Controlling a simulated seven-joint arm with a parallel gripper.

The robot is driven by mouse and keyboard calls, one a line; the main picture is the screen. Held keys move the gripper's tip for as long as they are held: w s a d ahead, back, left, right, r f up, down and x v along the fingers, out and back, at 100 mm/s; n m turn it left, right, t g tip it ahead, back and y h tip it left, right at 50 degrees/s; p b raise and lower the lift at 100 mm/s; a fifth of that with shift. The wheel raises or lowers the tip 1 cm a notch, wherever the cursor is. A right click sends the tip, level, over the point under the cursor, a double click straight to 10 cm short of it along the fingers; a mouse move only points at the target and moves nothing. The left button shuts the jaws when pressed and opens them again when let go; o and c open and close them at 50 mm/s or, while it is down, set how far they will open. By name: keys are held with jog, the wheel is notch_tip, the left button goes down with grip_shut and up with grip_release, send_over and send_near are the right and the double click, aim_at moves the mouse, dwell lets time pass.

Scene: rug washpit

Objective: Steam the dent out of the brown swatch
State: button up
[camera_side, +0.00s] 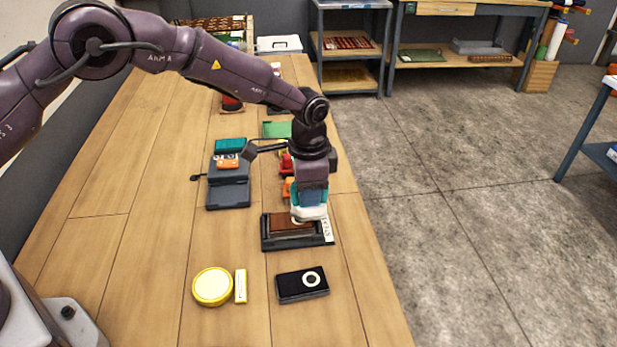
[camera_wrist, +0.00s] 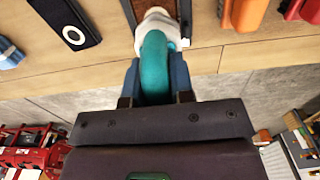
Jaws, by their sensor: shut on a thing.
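My gripper (camera_side: 309,192) is shut on the teal handle of a steamer with a white head (camera_side: 309,213). In the wrist view my gripper (camera_wrist: 154,80) has one blue finger on each side of the teal handle (camera_wrist: 154,58), and the white head (camera_wrist: 158,22) points away from me. The brown swatch (camera_side: 288,219) lies in a dark frame (camera_side: 266,240). The steamer head is over the right part of the swatch, and I cannot tell whether it touches. The steamer hides part of the swatch, and no dent can be made out.
A black block with a white ring (camera_side: 302,285), a round yellow-rimmed tin (camera_side: 212,286) and a small pale bar (camera_side: 241,286) stand in front. A dark grey tray (camera_side: 228,194) is left of the frame. Red and orange items stand behind my gripper. The front left tabletop is clear.

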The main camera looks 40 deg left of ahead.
jog(key=shift+s+a+f, duration=0.2)
jog(key=shift+f, duration=0.3)
jog(key=shift+s+a+f, duration=0.2)
jog(key=shift+f, duration=0.25)
grip_shut()
jog(key=shift+s+a, duration=1.1)
jog(key=w+d, duration=0.3)
jog(key=shift+r, duration=4.1)
jog(key=shift+f, duration=0.25)
